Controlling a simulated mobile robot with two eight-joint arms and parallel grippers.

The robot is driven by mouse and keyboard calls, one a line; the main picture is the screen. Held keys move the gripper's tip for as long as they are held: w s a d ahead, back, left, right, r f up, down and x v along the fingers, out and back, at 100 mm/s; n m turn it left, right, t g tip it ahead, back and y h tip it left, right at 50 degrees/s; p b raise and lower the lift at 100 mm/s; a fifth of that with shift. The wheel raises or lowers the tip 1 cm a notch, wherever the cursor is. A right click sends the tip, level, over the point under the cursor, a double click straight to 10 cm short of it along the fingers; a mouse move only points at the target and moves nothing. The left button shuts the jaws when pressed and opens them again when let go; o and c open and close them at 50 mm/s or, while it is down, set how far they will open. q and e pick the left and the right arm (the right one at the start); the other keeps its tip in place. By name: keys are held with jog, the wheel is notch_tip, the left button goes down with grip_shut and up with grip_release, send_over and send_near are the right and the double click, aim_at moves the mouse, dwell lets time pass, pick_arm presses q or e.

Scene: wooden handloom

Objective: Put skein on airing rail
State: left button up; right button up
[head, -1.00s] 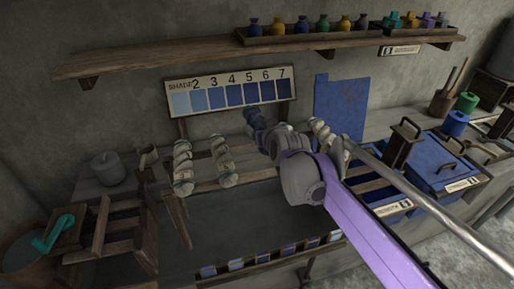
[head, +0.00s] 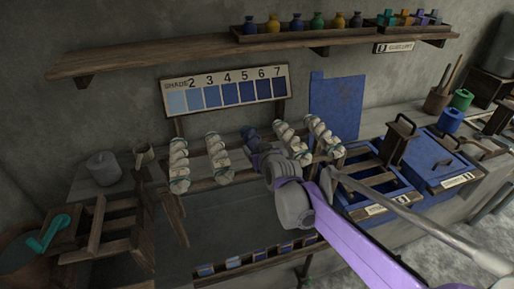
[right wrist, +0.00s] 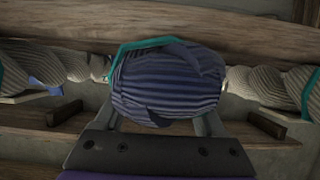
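A dark blue skein (head: 250,139) is at the wooden airing rail (head: 203,185), in the row between cream skeins (head: 217,156) on its left and cream skeins (head: 292,143) on its right. In the right wrist view, the striped blue skein (right wrist: 168,88) with a teal tie sits between both fingers of my right gripper (right wrist: 163,122), which is shut on it. A wooden beam (right wrist: 160,27) runs just behind and above it. Whether the skein's weight rests on the rail is hidden. My right gripper (head: 262,160) also shows in the head view. My left gripper is out of view.
Cream skeins (right wrist: 280,85) flank the blue one closely on both sides. A shade card (head: 226,90) stands behind the rail. Blue vats (head: 440,160) are at right, a crank frame (head: 110,225) at left, and a bottle shelf (head: 250,50) above.

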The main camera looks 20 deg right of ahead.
jog(key=o, duration=0.4)
jog(key=shift+r, duration=0.1)
jog(key=p+v, duration=0.1)
jog(key=v, duration=1.1)
jog(key=s+f+g, duration=0.3)
jog(key=s+f, duration=0.3)
jog(key=s, duration=0.2)
jog(key=s+f+g, duration=0.2)
jog(key=s+f, duration=0.3)
jog(key=s, duration=0.4)
jog(key=s+f+g, duration=0.3)
jog(key=s+f, duration=0.3)
jog(key=s, duration=0.3)
jog(key=shift+f+g, duration=0.3)
